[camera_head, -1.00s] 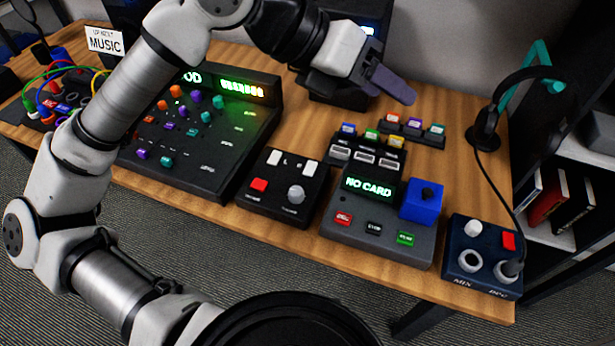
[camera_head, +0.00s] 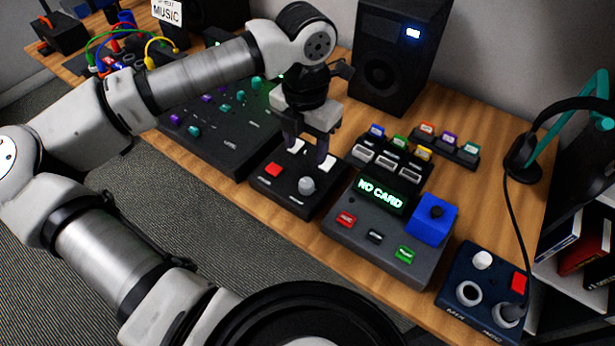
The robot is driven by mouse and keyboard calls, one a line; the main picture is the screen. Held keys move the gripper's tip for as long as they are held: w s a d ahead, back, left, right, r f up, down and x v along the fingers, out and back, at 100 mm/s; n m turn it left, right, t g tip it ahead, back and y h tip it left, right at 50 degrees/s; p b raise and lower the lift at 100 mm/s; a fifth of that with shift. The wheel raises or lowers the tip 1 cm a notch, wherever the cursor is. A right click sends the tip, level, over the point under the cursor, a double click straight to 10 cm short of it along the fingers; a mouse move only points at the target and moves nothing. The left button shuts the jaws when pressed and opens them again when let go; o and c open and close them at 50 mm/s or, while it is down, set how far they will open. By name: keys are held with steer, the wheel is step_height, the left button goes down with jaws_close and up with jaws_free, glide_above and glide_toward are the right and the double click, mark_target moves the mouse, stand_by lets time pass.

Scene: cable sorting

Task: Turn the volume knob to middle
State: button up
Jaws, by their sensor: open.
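A round grey-white knob (camera_head: 307,185) stands on the small black box (camera_head: 279,195), beside a red button (camera_head: 274,170). My gripper (camera_head: 306,152) is open, pointing down over the back part of this box, just behind the knob. Its fingers partly hide the labels and white switches (camera_head: 326,166) there. I cannot tell whether the fingertips touch the box. Another light knob (camera_head: 483,260) is on the navy box (camera_head: 455,273) at the right. No readable label shows which knob is for volume, and neither knob's pointer is clear.
The mixer (camera_head: 222,143) stands left of the small box, partly under my arm. The card device (camera_head: 335,229), with its blue block (camera_head: 432,217), stands close on the right. A speaker (camera_head: 397,90) is behind. Headphones (camera_head: 530,150) are at the right.

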mark_target(306, 182)
step_height(306, 182, down, 11)
steer(key=shift+f+p, duration=0.1)
steer(key=shift+p, duration=0.5)
steer(key=c, duration=1)
steer(key=shift+o, duration=0.2)
steer(key=shift+b, duration=0.4)
